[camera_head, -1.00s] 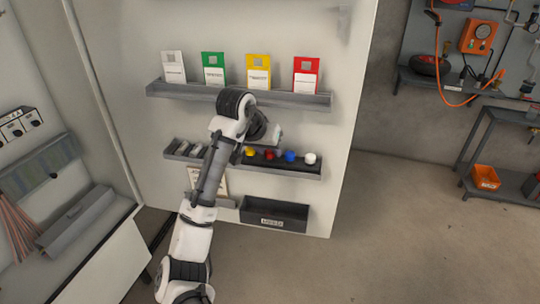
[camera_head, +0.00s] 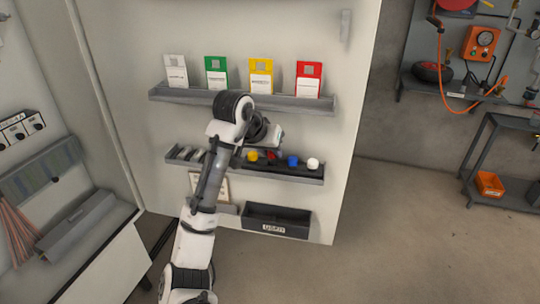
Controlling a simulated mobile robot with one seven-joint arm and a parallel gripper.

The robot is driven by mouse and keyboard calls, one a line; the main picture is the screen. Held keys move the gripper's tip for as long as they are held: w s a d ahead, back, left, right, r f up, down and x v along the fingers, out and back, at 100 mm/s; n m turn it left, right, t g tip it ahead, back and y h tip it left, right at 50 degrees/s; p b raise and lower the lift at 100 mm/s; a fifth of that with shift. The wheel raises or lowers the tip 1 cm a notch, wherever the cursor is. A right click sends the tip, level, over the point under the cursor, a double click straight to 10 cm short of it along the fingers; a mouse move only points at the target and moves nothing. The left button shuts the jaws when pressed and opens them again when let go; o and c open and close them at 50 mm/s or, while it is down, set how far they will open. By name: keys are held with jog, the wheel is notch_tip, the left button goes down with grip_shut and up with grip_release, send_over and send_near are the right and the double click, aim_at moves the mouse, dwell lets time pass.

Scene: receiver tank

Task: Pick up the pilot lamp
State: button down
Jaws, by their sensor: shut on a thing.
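Several small round pilot lamps are at the lower shelf on the white panel: a yellow one (camera_head: 252,156), a red one (camera_head: 271,155), a blue one (camera_head: 293,160) and a white one (camera_head: 313,164). My gripper (camera_head: 273,147) is over the red lamp, coming from the left, and is shut on it. The red lamp is slightly raised against its neighbours and partly covered by the gripper. The fingertips are too small to make out clearly. The yellow, blue and white lamps stand on the shelf (camera_head: 305,175).
An upper shelf (camera_head: 180,95) with white, green, yellow and red cards is just above my gripper. Grey pieces lie at the lower shelf's left end, partly behind my arm. A dark labelled bin (camera_head: 290,213) is below. Open floor lies to the right.

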jog(key=shift+s+a+f+t+h+b, duration=0.25)
jog(key=shift+t+h+b, duration=0.1)
jog(key=shift+t+b, duration=0.15)
jog(key=shift+s+a+f+t+h+b, duration=0.1)
jog(key=shift+s+a+t+h+b, duration=0.1)
jog(key=shift+t+h+b, duration=0.25)
notch_tip(320, 180, up, 6)
jog(key=s, duration=0.1)
jog(key=s+a+r+g+y, duration=0.1)
jog(key=s+a, duration=0.5)
jog(key=s, duration=0.3)
jog(key=s+a+r+g+y+b, duration=0.1)
jog(key=s+a, duration=0.6)
jog(key=s, duration=0.1)
jog(key=shift+s+b, duration=0.3)
jog(key=shift+s, duration=0.05)
jog(key=shift+w+g, duration=0.1)
jog(key=shift+g, duration=0.15)
